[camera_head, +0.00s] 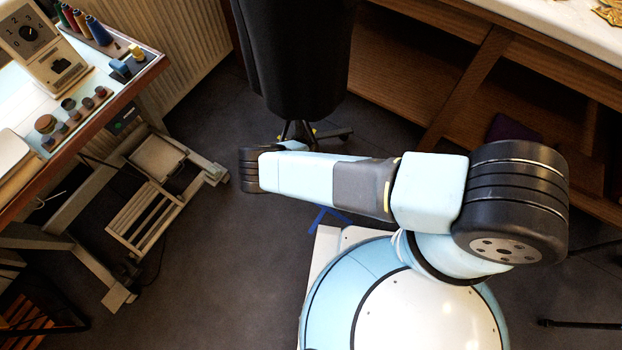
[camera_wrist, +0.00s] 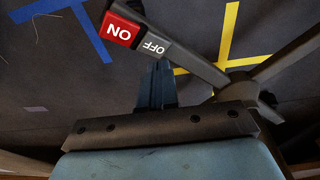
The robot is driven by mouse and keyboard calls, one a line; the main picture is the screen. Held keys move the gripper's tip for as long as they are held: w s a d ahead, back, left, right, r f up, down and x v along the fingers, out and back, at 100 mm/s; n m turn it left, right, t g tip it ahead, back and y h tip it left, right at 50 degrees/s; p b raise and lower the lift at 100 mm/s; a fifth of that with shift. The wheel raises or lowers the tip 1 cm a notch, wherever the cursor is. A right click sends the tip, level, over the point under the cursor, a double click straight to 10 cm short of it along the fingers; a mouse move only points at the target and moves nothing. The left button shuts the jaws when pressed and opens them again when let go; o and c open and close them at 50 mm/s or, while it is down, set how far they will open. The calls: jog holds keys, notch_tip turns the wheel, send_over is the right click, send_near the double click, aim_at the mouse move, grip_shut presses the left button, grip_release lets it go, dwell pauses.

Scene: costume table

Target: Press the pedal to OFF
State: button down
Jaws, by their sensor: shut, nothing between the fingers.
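The pedal shows in the wrist view with a red ON half (camera_wrist: 119,30) and a grey OFF half (camera_wrist: 154,47). Its lettering is upside down there. It sits on a dark bar of a stand. My gripper (camera_wrist: 158,64) is shut and empty. Its dark fingertips are just below the OFF half in the picture; I cannot tell whether they touch it. I cannot tell which half is pressed down. In the head view, I cannot make out the pedal or my fingers.
A black dress form (camera_head: 295,55) stands on a legged base beyond my arm. Blue tape (camera_wrist: 65,12) and yellow tape (camera_wrist: 229,35) mark the dark floor. A sewing table (camera_head: 110,95) with a treadle (camera_head: 150,205) is at left, wooden shelving (camera_head: 440,75) at right.

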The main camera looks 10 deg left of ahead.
jog(key=shift+r, duration=2.1)
